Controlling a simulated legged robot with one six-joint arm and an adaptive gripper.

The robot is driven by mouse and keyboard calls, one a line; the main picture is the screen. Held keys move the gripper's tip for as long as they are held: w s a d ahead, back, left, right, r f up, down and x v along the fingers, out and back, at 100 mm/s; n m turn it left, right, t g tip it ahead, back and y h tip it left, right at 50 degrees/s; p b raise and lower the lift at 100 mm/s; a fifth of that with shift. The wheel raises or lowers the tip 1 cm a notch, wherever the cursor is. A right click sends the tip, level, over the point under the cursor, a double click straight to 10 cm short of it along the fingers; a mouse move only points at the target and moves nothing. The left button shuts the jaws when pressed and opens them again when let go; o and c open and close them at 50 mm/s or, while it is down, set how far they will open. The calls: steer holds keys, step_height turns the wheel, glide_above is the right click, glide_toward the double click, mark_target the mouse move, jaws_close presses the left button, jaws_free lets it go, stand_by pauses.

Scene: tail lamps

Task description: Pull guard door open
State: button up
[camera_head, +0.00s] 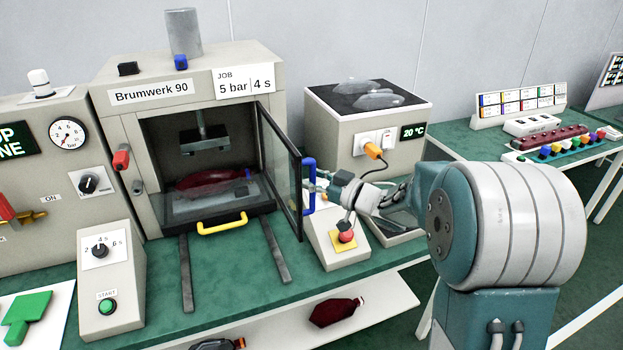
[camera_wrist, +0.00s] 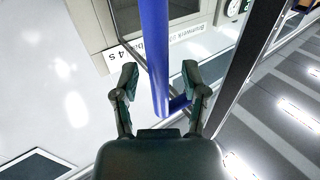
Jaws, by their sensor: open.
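The guard door (camera_head: 281,165), a clear pane in a black frame, stands swung outward at the right side of the press opening. Its blue upright handle (camera_head: 309,188) is on its outer edge. My gripper (camera_head: 319,184) is at the handle from the right, partly hard to make out in the head view. In the wrist view, the blue handle (camera_wrist: 155,50) passes between the two spread fingers of my gripper (camera_wrist: 159,76). The fingers are open, with gaps to the handle; contact is not clear. The black door frame (camera_wrist: 247,65) shows to the right.
A sloped box with a red button (camera_head: 345,235) stands just below my gripper. A grey heater box (camera_head: 340,120) with an orange plug is behind. The green bench (camera_head: 230,285) has two dark rails.

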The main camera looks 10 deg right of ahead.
steer(key=v, duration=1.2)
steer(key=s+d+r+m+t+h, duration=0.1)
steer(key=s+d+r+m+h, duration=0.2)
steer(key=h, duration=0.4)
steer(key=s+d+r+m+t+h, duration=0.1)
steer(key=r+m+h, duration=0.2)
steer(key=m+h, duration=0.35)
steer(key=s+a+f+g, duration=0.2)
steer(key=s+g, duration=0.1)
steer(key=s, duration=0.4)
steer(key=s+a+f+g, duration=0.2)
steer(key=s+a, duration=0.1)
steer(key=s, duration=0.3)
steer(key=s+a+f+g, duration=0.2)
steer(key=s+g, duration=0.1)
steer(key=s, duration=0.4)
steer(key=shift+s+a+f+g, duration=0.3)
steer(key=shift+s+a+f, duration=0.05)
steer(key=shift+s+a, duration=0.05)
